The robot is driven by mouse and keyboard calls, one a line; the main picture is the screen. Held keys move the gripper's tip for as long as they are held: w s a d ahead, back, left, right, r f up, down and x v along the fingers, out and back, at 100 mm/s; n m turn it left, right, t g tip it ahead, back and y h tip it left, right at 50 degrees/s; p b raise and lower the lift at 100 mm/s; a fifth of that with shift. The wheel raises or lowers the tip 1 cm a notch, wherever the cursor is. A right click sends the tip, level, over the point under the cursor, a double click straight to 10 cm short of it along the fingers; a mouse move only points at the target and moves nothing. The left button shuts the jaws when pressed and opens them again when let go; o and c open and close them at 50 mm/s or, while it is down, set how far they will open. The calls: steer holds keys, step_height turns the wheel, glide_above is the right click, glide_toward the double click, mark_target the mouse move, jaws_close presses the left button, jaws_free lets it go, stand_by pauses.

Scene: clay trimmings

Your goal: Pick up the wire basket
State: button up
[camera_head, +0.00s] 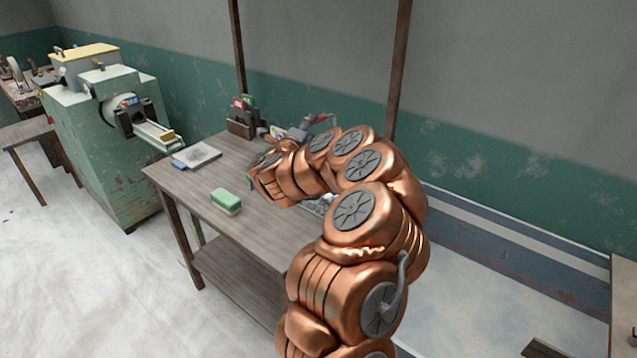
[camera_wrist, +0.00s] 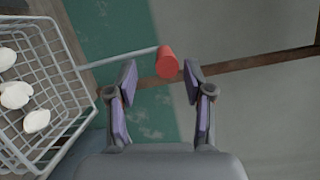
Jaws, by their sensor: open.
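The wire basket (camera_wrist: 82,101) is at the left of the wrist view, a pale grid with several white rounded pieces (camera_wrist: 18,94) in it. Its thin metal handle reaches right and ends in a red grip (camera_wrist: 167,62). My gripper (camera_wrist: 159,75) is open, with purple-padded fingers on either side of the red grip's line. The grip shows between and slightly beyond the fingertips; I cannot tell whether they touch it. In the head view my copper arm hides the gripper and most or all of the basket.
The wooden table (camera_head: 173,179) holds a green-topped block (camera_head: 226,201), a grey pad (camera_head: 197,156) and a holder with small items (camera_head: 241,121) at the back. A green machine (camera_head: 105,135) stands left of it. Wooden posts (camera_head: 398,70) rise behind the table.

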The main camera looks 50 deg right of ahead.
mark_target(322, 117)
steer(key=shift+w+d+r+p, duration=0.2)
steer(key=shift+d+p, duration=0.2)
steer(key=shift+d, duration=0.3)
steer(key=shift+w+d+r+p, duration=0.15)
steer(key=shift+w+d+p, duration=0.15)
steer(key=shift+d, duration=0.4)
steer(key=shift+w+d+r+p, duration=0.15)
steer(key=shift+d+p, duration=0.3)
steer(key=shift+d, duration=0.25)
steer(key=shift+w+d+f, duration=0.15)
steer(key=shift+w+d, duration=0.1)
steer(key=shift+d, duration=0.25)
steer(key=shift+c, duration=0.2)
jaws_close()
